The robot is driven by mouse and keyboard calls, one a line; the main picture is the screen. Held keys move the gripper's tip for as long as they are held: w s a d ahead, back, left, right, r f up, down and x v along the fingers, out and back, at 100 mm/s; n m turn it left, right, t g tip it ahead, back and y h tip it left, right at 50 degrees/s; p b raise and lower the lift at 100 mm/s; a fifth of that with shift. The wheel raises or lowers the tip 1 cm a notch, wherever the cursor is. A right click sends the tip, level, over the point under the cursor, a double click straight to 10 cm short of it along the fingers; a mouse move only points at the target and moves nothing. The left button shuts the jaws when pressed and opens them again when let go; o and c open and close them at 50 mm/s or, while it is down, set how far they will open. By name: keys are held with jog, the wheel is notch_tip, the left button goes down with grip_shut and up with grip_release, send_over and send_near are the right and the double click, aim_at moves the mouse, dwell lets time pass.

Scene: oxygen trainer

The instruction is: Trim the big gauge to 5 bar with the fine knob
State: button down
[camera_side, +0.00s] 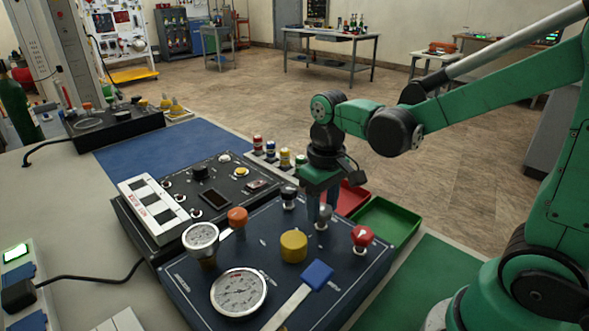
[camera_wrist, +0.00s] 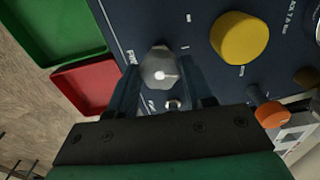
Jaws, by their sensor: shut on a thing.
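The big gauge (camera_side: 238,292), white-faced with a metal rim, lies on the front of the dark blue panel (camera_side: 262,262). Its needle is too small to read. My gripper (camera_side: 321,214) points down over the panel's right part, shut on a small grey knob (camera_side: 324,211). In the wrist view this faceted knob (camera_wrist: 159,68) sits between my two fingers (camera_wrist: 162,78), beside partly hidden white lettering that looks like "FINE". The big gauge is outside the wrist view.
A yellow knob (camera_side: 293,246), red knob (camera_side: 361,236), orange knob (camera_side: 237,217), black knob (camera_side: 289,192) and blue lever (camera_side: 317,272) stand close around. A smaller gauge (camera_side: 200,237) is at left. Green (camera_side: 386,221) and red (camera_side: 350,199) trays lie behind.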

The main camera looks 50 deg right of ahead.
aim_at(327, 214)
jog(key=shift+c, duration=1.7)
grip_release()
jog(key=shift+r, duration=2.8)
jog(key=t, duration=0.1)
jog(key=s+t, duration=0.1)
jog(key=shift+s+a+t, duration=0.15)
jog(key=shift+a+t, duration=0.15)
jog(key=shift+t, duration=0.1)
jog(key=t, duration=0.3)
jog(key=s+t, duration=0.1)
jog(key=shift+a+f+n, duration=0.3)
jog(key=shift+a, duration=0.05)
